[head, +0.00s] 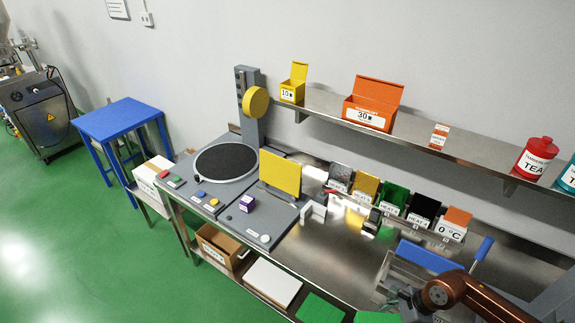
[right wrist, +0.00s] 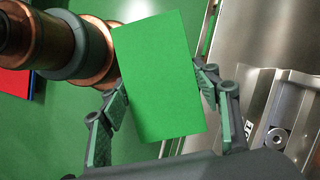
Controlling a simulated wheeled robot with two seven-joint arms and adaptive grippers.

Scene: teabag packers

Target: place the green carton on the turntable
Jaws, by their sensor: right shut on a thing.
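The green carton (right wrist: 160,70) fills the middle of the right wrist view, its plain green face towards the camera. My right gripper (right wrist: 162,90) is shut on it, with a finger at each side. In the head view my right gripper (head: 412,302) is at the bottom right, by the front edge of the steel bench. A green patch beside it at the bottom edge may be the carton; I cannot tell. The turntable (head: 226,161), a black round disc on a grey base, is at the bench's left end and its top is empty. My left gripper is out of view.
A yellow panel (head: 280,174) and a grey column (head: 249,105) with a yellow disc stand beside the turntable. A small purple box (head: 247,203) sits in front. Several small coloured packs line the bench back. A shelf (head: 330,113) with cartons runs above.

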